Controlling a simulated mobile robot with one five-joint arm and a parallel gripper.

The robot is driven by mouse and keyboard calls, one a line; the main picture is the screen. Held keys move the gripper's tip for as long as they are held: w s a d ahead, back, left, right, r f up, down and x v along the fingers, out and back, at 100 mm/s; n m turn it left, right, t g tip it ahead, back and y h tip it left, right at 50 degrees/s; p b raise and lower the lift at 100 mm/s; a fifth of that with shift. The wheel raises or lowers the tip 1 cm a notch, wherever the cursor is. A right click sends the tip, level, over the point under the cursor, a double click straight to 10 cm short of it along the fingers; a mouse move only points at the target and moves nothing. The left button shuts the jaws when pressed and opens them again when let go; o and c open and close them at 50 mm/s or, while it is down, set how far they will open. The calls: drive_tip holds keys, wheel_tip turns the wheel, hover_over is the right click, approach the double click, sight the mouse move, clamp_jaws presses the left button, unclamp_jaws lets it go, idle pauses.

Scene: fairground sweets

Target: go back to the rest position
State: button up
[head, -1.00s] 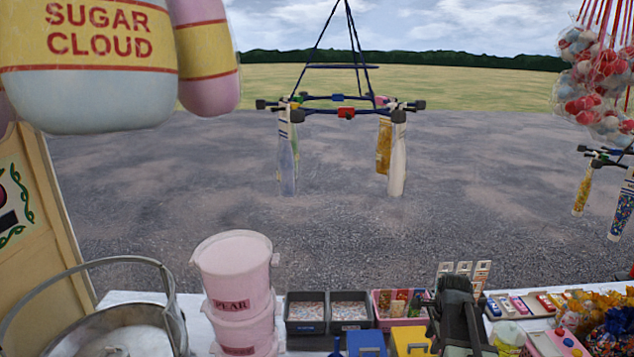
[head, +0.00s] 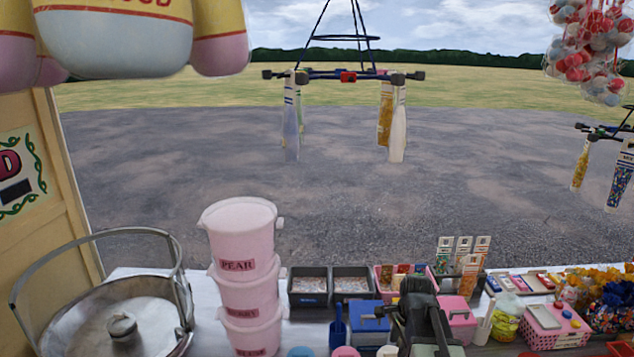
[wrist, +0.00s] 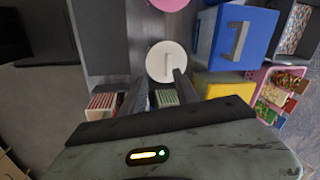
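My gripper (wrist: 157,88) shows in the wrist view with its two dark fingers apart and nothing held between them. A white round lid (wrist: 166,61) lies beyond the fingertips. Packets with red and white stripes show by the left finger. In the head view my dark arm (head: 422,318) stands low at the front of the counter, right of centre. The gripper's fingers cannot be made out there.
Stacked pink tubs (head: 240,265) and a large metal pan (head: 115,318) stand left. A blue box (head: 369,322), black trays (head: 308,287) and a pink box (head: 458,318) surround my arm.

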drive_tip(key=s+a+f+n+g+b, duration=0.2)
drive_tip(key=s+a+f+n+b, duration=0.2)
drive_tip(key=s+n, duration=0.5)
drive_tip(key=a+f+n, duration=0.1)
drive_tip(key=a+n, duration=0.1)
drive_tip(key=n, duration=0.4)
drive_tip(key=shift+s+a+f, duration=0.25)
drive_tip(key=shift+s+f, duration=0.1)
drive_tip(key=shift+s, duration=0.05)
